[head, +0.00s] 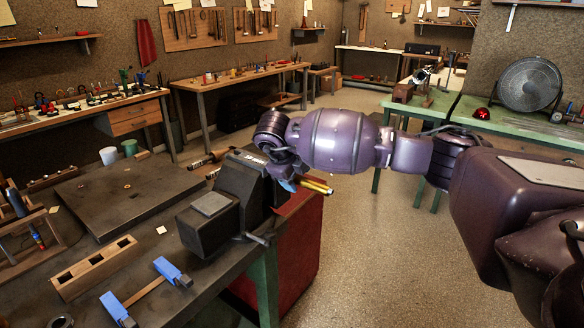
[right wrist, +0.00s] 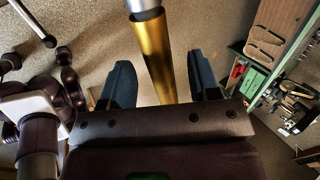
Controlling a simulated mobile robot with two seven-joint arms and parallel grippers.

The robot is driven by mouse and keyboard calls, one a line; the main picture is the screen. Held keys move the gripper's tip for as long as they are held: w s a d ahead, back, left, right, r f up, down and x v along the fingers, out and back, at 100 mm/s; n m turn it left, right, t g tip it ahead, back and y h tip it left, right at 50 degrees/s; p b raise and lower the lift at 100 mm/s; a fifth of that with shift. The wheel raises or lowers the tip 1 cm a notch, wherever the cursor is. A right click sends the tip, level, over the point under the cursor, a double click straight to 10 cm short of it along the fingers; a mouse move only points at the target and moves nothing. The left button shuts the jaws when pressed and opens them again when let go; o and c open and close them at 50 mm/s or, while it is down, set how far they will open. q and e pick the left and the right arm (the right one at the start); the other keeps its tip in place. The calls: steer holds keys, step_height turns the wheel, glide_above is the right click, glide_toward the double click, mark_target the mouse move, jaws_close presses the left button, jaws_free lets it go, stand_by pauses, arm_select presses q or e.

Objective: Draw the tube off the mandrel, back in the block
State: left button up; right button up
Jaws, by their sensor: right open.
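The brass tube (head: 318,187) sticks out to the right beside the dark bench vise (head: 215,212) in the head view. In the right wrist view the tube (right wrist: 154,55) runs between my fingers, its far end around the grey mandrel (right wrist: 141,5). My right gripper (right wrist: 161,82) is open, one dark blue finger on each side of the tube, with gaps visible. In the head view its wrist hides part of the vise and tube. The wooden block (head: 95,266) with square openings lies on the bench at lower left. My left gripper is not in view.
A wooden bar with blue ends (head: 150,288) lies on the bench in front of the vise. A dark flat plate (head: 128,196) lies behind the block. A red cabinet (head: 295,245) stands below the vise. The floor to the right is open.

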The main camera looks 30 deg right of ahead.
mark_target(316, 185)
steer(key=shift+d+f, duration=0.15)
steer(key=shift+f, duration=0.15)
jaws_close()
steer(key=shift+s+d+r+p, duration=0.1)
steer(key=shift+s+d+p, duration=0.25)
steer(key=shift+s, duration=0.3)
steer(key=shift+s+d+p, duration=0.25)
steer(key=shift+s+p, duration=0.05)
steer(key=shift+s, duration=0.35)
steer(key=shift+s+d+p, duration=0.2)
steer(key=shift+s+d, duration=0.05)
steer(key=shift+s, duration=0.4)
steer(key=shift+s+d+p, duration=0.15)
steer(key=shift+s+d, duration=0.1)
steer(key=shift+s, duration=0.4)
steer(key=s+d, duration=0.4)
steer(key=s, duration=0.6)
steer(key=shift+s+d, duration=0.25)
steer(key=shift+s, duration=0.15)
stand_by(0.5)
